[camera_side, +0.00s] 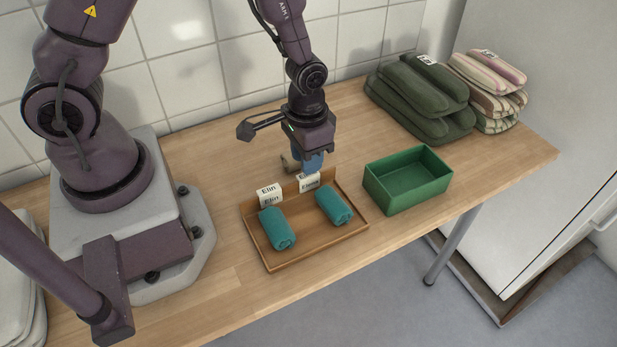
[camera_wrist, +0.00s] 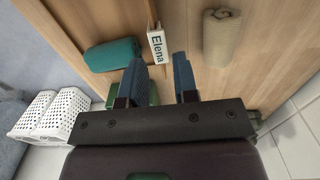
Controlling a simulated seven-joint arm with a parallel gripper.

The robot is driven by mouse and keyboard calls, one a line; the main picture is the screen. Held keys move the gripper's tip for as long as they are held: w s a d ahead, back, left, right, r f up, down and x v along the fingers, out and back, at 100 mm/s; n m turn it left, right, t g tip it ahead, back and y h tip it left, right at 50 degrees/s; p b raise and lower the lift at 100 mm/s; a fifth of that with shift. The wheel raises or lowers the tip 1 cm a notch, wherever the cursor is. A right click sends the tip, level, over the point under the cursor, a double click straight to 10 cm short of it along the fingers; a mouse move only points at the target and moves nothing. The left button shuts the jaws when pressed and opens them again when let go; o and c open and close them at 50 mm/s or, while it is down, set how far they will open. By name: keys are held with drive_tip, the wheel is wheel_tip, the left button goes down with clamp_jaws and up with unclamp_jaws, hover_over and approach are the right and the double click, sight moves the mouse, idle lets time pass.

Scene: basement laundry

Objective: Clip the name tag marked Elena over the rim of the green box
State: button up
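The Elena name tag (camera_side: 309,184) is white and sits over the back wall of a wooden tray (camera_side: 318,246). In the wrist view the Elena tag (camera_wrist: 157,47) lies just beyond and between my fingertips. My gripper (camera_side: 311,169) points down just above this tag; its blue fingers (camera_wrist: 159,60) are apart with nothing gripped. In the side view they partly cover the tag's top. A second white tag marked Elin (camera_side: 269,195) sits on the same wall to the left. The green box (camera_side: 390,195) stands open and empty to the right of the tray, its rim bare.
Two teal rolled towels (camera_side: 277,229) lie in the tray. A beige roll (camera_wrist: 221,38) lies behind the tray wall. Folded dark green towels (camera_side: 420,97) and striped towels (camera_side: 487,88) are stacked behind the box. White baskets (camera_wrist: 62,113) show in the wrist view.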

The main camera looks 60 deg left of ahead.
sight(308, 178)
drive_tip(key=shift+w+d+f, duration=0.1)
drive_tip(key=shift+d+f, duration=0.05)
drive_tip(key=shift+f, duration=2.7)
clamp_jaws()
